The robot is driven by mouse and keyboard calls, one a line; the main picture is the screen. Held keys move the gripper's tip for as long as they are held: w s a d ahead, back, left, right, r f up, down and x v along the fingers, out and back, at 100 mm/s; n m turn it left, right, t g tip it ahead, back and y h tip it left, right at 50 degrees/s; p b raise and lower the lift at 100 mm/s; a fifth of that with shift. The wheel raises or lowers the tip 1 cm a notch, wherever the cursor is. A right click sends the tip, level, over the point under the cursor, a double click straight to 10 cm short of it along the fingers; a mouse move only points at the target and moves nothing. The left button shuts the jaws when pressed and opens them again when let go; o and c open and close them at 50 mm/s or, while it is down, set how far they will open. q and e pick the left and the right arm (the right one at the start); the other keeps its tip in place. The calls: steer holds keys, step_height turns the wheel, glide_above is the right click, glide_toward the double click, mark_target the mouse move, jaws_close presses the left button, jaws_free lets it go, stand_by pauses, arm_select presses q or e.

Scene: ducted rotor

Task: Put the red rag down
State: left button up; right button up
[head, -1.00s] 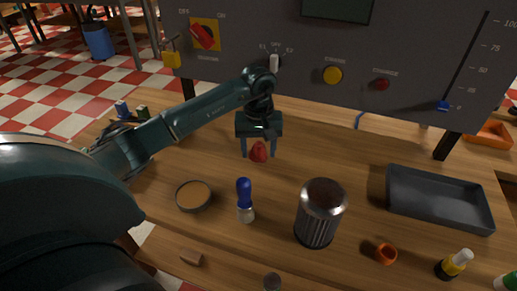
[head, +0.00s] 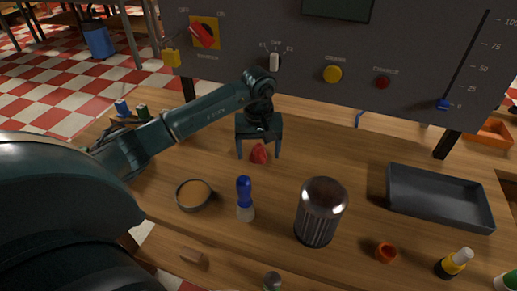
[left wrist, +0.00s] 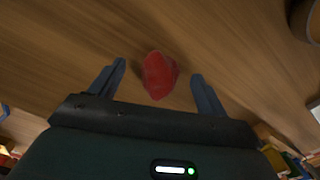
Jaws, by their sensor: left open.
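In the left wrist view the rag (left wrist: 159,75) lies between and slightly beyond my two fingertips, with a gap on each side. My left gripper (head: 259,155) is open, pointing down over the rag; its spread fingers also show in the left wrist view (left wrist: 158,80). My right gripper is not in view.
A control panel (head: 300,60) rises behind. Bare bench lies right of the rag.

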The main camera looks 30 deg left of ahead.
mark_target(259, 146)
arm_select(q)
steer(key=shift+r, duration=0.5)
step_height(259, 146, up, 11)
steer(key=b, duration=0.1)
steer(key=shift+r, duration=0.2)
